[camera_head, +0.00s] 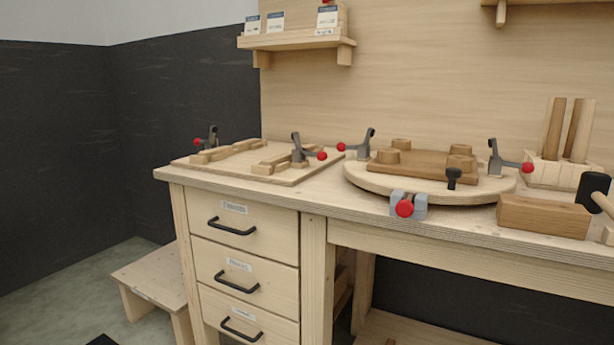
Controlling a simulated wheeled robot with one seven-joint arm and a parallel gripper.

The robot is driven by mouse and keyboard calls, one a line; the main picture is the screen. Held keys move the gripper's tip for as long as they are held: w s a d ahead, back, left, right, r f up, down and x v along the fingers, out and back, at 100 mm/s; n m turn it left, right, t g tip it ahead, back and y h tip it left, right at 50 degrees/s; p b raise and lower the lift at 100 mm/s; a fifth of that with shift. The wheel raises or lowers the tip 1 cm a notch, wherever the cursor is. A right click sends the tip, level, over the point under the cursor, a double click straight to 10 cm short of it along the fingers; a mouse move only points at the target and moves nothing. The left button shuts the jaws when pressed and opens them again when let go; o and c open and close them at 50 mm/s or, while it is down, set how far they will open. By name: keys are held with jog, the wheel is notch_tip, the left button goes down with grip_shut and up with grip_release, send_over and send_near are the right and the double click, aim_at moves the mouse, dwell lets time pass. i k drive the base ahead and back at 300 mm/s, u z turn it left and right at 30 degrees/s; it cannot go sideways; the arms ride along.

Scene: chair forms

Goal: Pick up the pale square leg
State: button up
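Two upright square-section wooden legs stand at the right end of the workbench, a left leg (553,129) and a right leg (580,131). Both show lighter and browner faces, and I cannot tell which is the pale one. Their lower ends are hidden in a pale wooden holder block (563,173). My gripper is not in view.
A brown wooden block (543,215) and a black-headed mallet (592,191) lie in front of the holder. A round board (360,182) with red-tipped clamps and a brown seat panel (420,165) is to its left. A clamping board (290,178) lies further left.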

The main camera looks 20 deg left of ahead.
aim_at(272, 161)
jog(key=u, duration=0.65)
jog(key=i, duration=0.9)
jog(key=u, duration=2.9)
jog(key=i, duration=2.05)
jog(key=z, duration=3.4)
